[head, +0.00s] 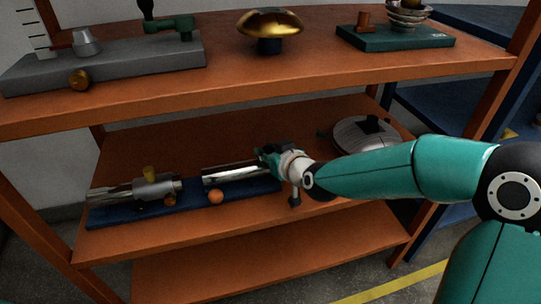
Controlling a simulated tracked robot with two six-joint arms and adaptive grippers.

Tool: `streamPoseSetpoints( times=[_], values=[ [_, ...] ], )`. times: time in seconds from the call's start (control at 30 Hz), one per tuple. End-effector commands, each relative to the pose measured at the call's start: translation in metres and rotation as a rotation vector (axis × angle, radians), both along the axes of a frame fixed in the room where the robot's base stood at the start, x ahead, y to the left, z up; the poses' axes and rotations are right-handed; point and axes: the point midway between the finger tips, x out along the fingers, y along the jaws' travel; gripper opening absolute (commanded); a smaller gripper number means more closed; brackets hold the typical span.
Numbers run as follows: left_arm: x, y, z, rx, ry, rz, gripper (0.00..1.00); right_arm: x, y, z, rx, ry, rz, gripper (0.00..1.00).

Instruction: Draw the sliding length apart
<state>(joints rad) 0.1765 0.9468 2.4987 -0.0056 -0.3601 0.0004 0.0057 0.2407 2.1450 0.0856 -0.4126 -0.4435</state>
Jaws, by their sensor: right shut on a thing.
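A shiny metal tube assembly lies on a blue base (250,191) on the middle shelf. A gap shows between the two parts. My right gripper (268,156) reaches in from the right and is shut on the right end of the polished length. The gripper hides that end. My left gripper is not in view.
An orange ball-shaped knob (215,197) sits at the front of the blue base. A grey domed object (360,134) stands behind my right arm. The upper shelf (230,78) overhangs the back and carries a grey block (110,66), a gold dome (271,24) and a green base (395,37).

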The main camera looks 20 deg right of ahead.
Motion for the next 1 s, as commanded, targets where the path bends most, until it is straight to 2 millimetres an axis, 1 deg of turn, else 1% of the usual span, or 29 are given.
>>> streamPoseSetpoints(
  times=[0.03,0.23,0.27,0.4,0.43,0.77,0.87,1.0],
  values=[
    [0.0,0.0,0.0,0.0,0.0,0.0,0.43,0.001,-0.003,0.0,0.0,0.0,-0.004,0.0],
    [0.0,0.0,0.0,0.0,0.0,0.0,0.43,0.001,-0.004,0.0,0.0,0.0,-0.008,0.0],
    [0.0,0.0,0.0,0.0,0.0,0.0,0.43,0.001,-0.005,0.0,0.001,0.0,-0.008,0.24],
    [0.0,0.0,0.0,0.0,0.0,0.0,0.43,0.001,-0.004,0.0,0.0,0.0,-0.007,0.48],
    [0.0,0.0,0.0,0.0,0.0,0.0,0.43,0.001,-0.004,0.0,0.0,0.0,-0.006,0.49],
    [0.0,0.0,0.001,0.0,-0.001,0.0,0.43,-0.001,-0.002,0.001,0.0,0.0,-0.002,0.49],
    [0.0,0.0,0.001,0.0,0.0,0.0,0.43,-0.007,-0.002,0.004,-0.001,0.0,-0.002,0.49],
    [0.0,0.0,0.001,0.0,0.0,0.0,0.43,-0.024,-0.004,0.012,-0.001,-0.002,-0.002,0.49]
  ],
)
